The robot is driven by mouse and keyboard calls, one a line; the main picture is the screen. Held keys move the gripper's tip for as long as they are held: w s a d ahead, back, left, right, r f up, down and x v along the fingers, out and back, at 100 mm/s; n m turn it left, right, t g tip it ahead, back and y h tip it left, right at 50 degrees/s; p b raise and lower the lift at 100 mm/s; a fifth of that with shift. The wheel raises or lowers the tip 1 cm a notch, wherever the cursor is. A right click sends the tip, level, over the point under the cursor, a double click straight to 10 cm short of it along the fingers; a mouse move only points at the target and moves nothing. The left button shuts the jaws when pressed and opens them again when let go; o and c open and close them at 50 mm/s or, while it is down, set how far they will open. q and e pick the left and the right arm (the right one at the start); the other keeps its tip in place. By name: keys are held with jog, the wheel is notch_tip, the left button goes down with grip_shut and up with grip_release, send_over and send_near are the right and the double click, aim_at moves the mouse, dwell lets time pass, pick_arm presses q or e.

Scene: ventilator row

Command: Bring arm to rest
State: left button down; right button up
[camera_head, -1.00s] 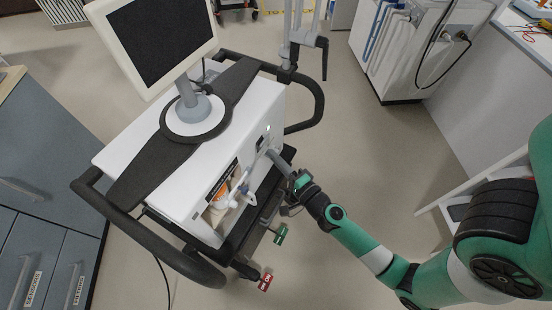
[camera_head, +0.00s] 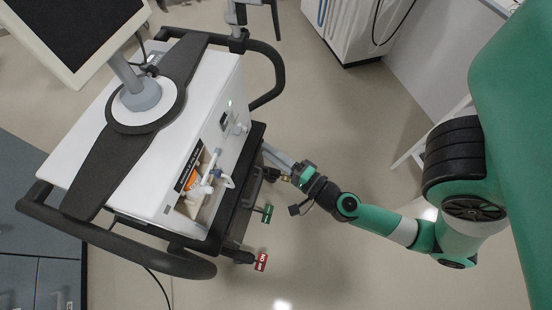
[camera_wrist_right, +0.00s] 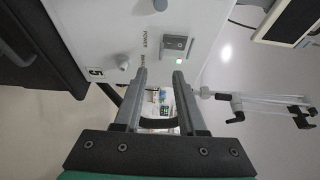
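My right arm (camera_head: 376,217) comes in from the right in the head view. Its gripper (camera_head: 266,153) is by the front edge of the white ventilator (camera_head: 205,105), apart from the front panel. In the right wrist view the two fingers of the gripper (camera_wrist_right: 160,76) stand apart with nothing held between them. Beyond them is the panel with a grey power switch (camera_wrist_right: 177,43) and a lit green light (camera_wrist_right: 180,61). The green light also shows in the head view (camera_head: 229,102). My left gripper is in neither view.
The ventilator's cart has a dark looped rail (camera_head: 270,75) and a monitor (camera_head: 85,30) on top. Red (camera_head: 261,262) and green (camera_head: 267,213) tags hang low at its front. Grey drawers (camera_head: 40,270) stand left.

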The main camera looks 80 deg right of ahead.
jog(key=shift+v, duration=0.95)
